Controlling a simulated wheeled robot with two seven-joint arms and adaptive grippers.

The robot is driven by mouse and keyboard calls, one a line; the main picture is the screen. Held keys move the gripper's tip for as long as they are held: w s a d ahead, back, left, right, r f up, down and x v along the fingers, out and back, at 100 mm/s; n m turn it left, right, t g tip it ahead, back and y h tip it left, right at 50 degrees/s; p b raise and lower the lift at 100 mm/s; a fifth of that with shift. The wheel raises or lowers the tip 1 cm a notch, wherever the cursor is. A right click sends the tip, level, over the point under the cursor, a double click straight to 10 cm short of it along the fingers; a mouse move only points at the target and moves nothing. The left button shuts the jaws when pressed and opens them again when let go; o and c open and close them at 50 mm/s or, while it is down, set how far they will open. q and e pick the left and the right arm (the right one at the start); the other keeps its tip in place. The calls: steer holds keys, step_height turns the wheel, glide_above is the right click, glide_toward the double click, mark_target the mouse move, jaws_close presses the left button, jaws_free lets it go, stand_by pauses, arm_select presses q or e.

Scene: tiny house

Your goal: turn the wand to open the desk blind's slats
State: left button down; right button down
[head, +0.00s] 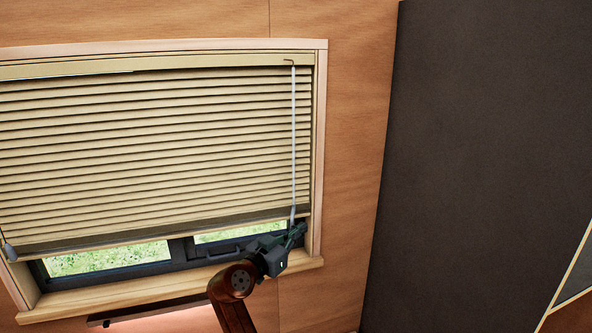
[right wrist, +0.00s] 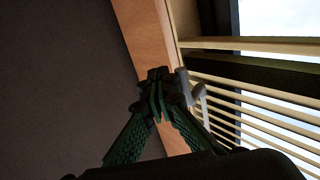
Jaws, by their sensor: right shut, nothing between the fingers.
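The desk blind (head: 150,150) has beige slats and hangs in the window; from the head view its slats look nearly closed. In the right wrist view, light shows between the slats (right wrist: 260,108). The thin pale wand (head: 294,140) hangs from a hook at the blind's upper right, nearly upright. Its lower end is by my right gripper (head: 300,229). In the right wrist view my right gripper (right wrist: 158,82) is shut and empty, with the grey wand end (right wrist: 199,95) just right of the fingertips; I cannot tell whether they touch. My left gripper is not in view.
A wooden frame (head: 319,150) and sill (head: 170,289) surround the window. A grey cord pull (head: 9,251) hangs at the blind's lower left. A dark panel (head: 480,150) stands to the right. Grass shows through the gap below the blind.

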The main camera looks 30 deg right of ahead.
steer(key=shift+w+a+b, duration=0.25)
steer(key=shift+w+a, duration=0.1)
steer(key=shift+w, duration=0.45)
steer(key=shift+w+a+b, duration=0.25)
steer(key=shift+w+a, duration=0.05)
steer(key=shift+w, duration=0.55)
steer(key=shift+w+a+b, duration=0.25)
steer(key=shift+w+a, duration=0.1)
steer(key=shift+w, duration=0.45)
steer(key=shift+s, duration=0.1)
steer(key=s+b+v, duration=0.1)
steer(key=b+v, duration=0.2)
steer(key=v, duration=0.6)
steer(key=shift+d, duration=0.25)
steer(key=shift+s+d, duration=0.1)
stand_by(0.6)
